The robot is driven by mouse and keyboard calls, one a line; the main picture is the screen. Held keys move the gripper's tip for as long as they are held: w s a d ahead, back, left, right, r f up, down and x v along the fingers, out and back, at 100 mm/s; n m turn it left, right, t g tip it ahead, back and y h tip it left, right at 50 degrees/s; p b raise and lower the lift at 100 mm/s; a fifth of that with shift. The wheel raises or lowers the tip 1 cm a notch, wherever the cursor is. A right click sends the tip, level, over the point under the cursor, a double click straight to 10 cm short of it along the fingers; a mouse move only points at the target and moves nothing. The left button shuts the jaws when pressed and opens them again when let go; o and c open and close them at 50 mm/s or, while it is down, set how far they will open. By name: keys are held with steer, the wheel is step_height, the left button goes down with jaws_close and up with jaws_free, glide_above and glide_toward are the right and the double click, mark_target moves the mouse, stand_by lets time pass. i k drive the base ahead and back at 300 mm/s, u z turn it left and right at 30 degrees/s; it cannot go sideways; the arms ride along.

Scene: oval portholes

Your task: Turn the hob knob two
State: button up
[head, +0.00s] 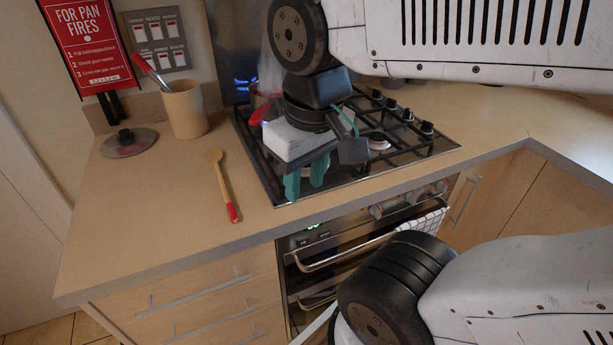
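The black gas hob (397,158) is set into the worktop. Several black hob knobs stand in a row along its right side, from the back one (377,94) to the front one (427,128). I see no readable numbers on them, so I cannot tell which is knob two. My gripper (306,179) is over the front left of the hob, well left of the knobs. Its teal fingertips point down with a small gap between them, and nothing shows between them. My wrist hides the middle of the hob.
A wooden spoon (220,182), utensil pot (184,109) and lid (129,142) are on the left worktop. A red-handled item (260,113) is partly hidden behind my wrist. Blue flame-like light (245,83) shows at the back. The right worktop is clear.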

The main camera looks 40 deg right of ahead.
mark_target(408, 114)
steer(key=z, duration=1.6)
